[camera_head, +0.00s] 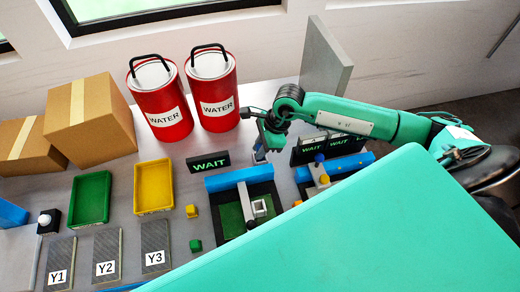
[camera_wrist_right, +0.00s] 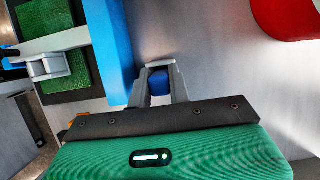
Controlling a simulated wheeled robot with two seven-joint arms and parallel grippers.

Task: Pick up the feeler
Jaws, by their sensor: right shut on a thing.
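My right gripper (camera_head: 261,152) reaches in from the right and is low at the back of the table, beside the WAIT sign. In the right wrist view, its two grey fingers (camera_wrist_right: 160,85) are closed around a small blue piece (camera_wrist_right: 158,84), which looks like the feeler. Most of it is hidden by the fingers, and I cannot tell whether it touches the table. A blue bar (camera_wrist_right: 108,45) of the nearby station lies just left of the fingers. My left gripper is not in view.
Two red WATER buckets (camera_head: 161,104) stand behind left. A WAIT sign (camera_head: 208,162) and a green-floored station (camera_head: 232,215) are close by. Green (camera_head: 90,198) and yellow (camera_head: 153,186) trays, boxes (camera_head: 92,122) and Y1–Y3 pads (camera_head: 106,254) lie left.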

